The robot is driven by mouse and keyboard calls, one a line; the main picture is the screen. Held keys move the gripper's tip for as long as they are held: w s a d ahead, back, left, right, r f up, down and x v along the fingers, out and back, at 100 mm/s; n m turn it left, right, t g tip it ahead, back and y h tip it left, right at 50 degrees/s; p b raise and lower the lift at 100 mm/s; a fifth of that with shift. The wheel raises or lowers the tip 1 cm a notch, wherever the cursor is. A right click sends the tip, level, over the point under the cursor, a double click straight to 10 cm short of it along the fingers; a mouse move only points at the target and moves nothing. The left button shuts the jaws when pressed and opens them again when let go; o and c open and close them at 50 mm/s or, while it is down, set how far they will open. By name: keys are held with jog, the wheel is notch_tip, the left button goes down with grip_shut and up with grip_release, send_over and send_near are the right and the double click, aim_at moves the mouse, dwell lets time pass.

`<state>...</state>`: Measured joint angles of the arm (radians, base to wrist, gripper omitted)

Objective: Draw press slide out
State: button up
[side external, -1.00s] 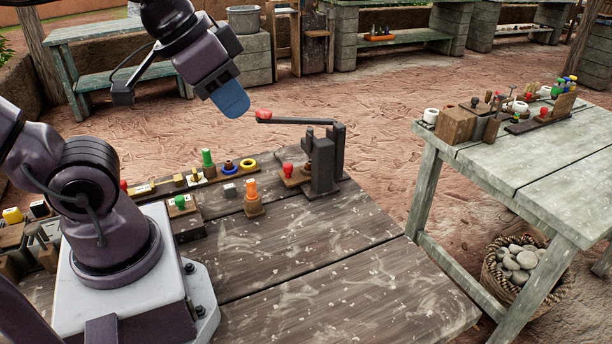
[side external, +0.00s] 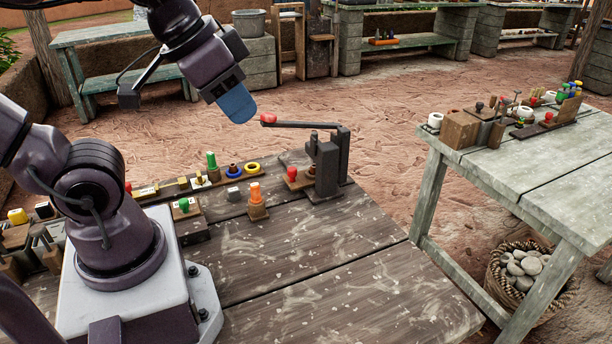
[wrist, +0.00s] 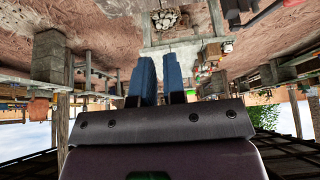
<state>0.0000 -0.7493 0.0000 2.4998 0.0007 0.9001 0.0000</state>
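The dark press (side external: 327,168) stands at the far right corner of the wooden workbench (side external: 330,260). Its long lever reaches left and ends in a red knob (side external: 268,118). A low wooden piece with a red knob (side external: 292,174), which looks like the slide, sits at the left of the press foot. My gripper (side external: 237,105) hangs in the air just left of the lever knob, higher than the bench and apart from the press. In the wrist view its two blue fingers (wrist: 158,70) have a narrow empty gap between them. The press is not clear in the wrist view.
An orange-topped peg block (side external: 256,203), a green-knobbed block (side external: 185,207) and a row of small parts line the bench left of the press. The bench front is bare. A pale table (side external: 530,175) with small fixtures stands at right, above a basket of stones (side external: 524,265).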

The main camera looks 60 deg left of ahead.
jog(key=o, duration=0.3)
jog(key=shift+w+a+f, duration=0.15)
jog(key=o, duration=0.4)
jog(key=w+a+f+m+g+y, duration=0.1)
jog(key=f+g, duration=0.1)
jog(key=w+a+f+m+g+y, duration=0.1)
jog(key=w+a+f+g+y, duration=0.1)
jog(key=w+a+f+m+g+y, duration=0.1)
jog(key=w+a+f, duration=0.1)
jog(key=shift+a+f+g, duration=0.15)
jog(key=shift+f+g, duration=0.25)
jog(key=m+g+y, duration=0.1)
jog(key=m+y, duration=1)
send_near(293, 172)
jog(key=s+d+r, duration=0.3)
jog(key=s+r, duration=0.2)
jog(key=f+m+t+y, duration=0.1)
jog(key=f+m, duration=0.1)
jog(key=w+a+f+m+t, duration=0.1)
jog(key=f+m+t, duration=0.1)
jog(key=f, duration=0.1)
jog(key=f+m+t+y, duration=0.1)
jog(key=f+m+t, duration=0.1)
jog(key=shift+w+a+f+y, duration=0.15)
jog(key=shift+w+f+y, duration=0.1)
jog(key=shift+w+y, duration=0.05)
jog(key=shift+m, duration=0.3)
jog(key=x, duration=1.3)
jog(key=shift+w+f, duration=0.1)
grip_shut()
